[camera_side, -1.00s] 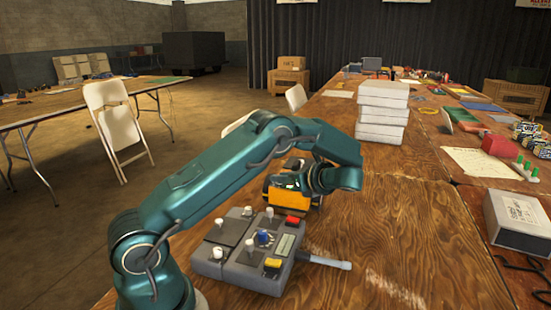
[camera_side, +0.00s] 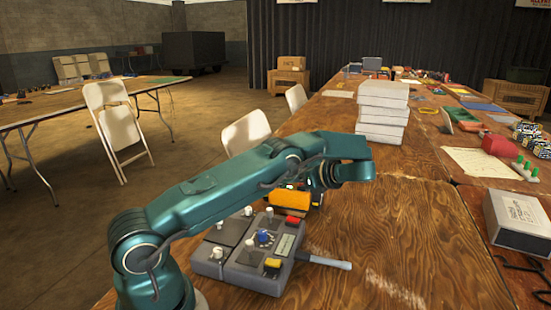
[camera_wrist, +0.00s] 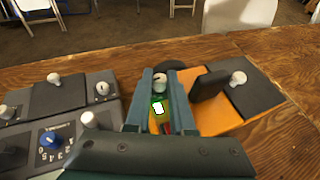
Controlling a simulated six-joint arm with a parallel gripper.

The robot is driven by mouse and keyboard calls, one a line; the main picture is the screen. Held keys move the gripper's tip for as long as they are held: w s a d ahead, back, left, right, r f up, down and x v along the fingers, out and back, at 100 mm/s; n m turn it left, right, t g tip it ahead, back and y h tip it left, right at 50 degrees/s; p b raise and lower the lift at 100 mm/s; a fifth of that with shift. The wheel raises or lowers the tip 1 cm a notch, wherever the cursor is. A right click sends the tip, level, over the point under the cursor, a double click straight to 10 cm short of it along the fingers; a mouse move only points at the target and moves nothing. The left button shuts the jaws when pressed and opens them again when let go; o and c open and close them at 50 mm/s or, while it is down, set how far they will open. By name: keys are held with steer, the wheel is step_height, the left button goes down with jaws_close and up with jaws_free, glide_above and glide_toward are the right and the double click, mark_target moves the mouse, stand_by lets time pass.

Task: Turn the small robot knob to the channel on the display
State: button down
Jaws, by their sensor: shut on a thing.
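The small robot (camera_side: 287,199) is an orange and dark body behind the grey controller on the wooden table. It also shows in the wrist view (camera_wrist: 212,110). My gripper (camera_wrist: 162,77) is over it, with its two fingers shut on a small grey knob (camera_wrist: 160,82). The fingers and my wrist hide most of the knob, and its pointer cannot be read. A small lit green display (camera_wrist: 158,106) with a white patch shows between the fingers; its figure is too small to read. In the side view my gripper (camera_side: 309,184) is at the robot's top, partly hidden by my wrist.
The grey controller (camera_side: 217,254) has white knobs, a blue dial (camera_side: 263,237), red and yellow buttons and a grey rod (camera_side: 325,262) at its right. A stack of white boxes (camera_side: 382,112) stands farther back.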

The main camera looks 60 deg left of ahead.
mark_target(295, 190)
steer(key=c, duration=0.8)
jaws_free()
steer(key=shift+o, duration=0.2)
steer(key=shift+d, duration=0.1)
steer(key=shift+v, duration=1.7)
steer(key=shift+w+d+r, duration=0.25)
steer(key=shift+d+r, duration=0.1)
steer(key=shift+d, duration=0.25)
